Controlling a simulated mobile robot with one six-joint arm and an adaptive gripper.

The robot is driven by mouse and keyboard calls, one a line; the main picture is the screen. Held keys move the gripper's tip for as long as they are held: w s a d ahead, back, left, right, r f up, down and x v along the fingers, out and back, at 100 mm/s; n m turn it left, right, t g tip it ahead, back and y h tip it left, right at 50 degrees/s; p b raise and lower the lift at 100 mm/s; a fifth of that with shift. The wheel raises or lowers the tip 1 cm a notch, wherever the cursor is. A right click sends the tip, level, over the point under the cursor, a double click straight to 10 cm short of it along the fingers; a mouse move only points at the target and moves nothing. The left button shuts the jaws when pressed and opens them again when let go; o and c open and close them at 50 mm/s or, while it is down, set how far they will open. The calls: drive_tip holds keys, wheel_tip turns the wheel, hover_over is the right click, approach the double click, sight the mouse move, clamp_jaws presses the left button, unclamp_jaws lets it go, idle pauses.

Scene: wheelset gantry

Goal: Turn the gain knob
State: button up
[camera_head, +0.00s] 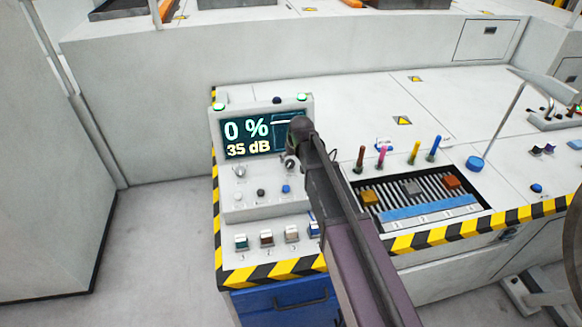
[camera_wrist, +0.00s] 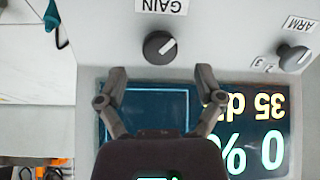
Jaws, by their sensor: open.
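The gain knob (camera_wrist: 160,47) is a round dark knob with a pale pointer line, under an upside-down "GAIN" label (camera_wrist: 162,6) in the wrist view. In the head view the gain knob (camera_head: 290,163) shows just below my gripper (camera_head: 299,131). My gripper (camera_wrist: 161,74) is open in the wrist view, its two fingers apart and nothing between them. The knob lies just beyond the fingertips, about centred between them; I see no contact. The display (camera_head: 258,134) reads "0 %" and "35 dB".
An "ARM" knob (camera_wrist: 293,57) sits beside the gain knob on the same panel. Small knobs and several push buttons (camera_head: 266,238) lie lower on the console.

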sight(290, 163)
drive_tip(key=shift+b+x, duration=1.3)
drive_tip(key=shift+x, duration=0.45)
drive_tip(key=c, duration=1.1)
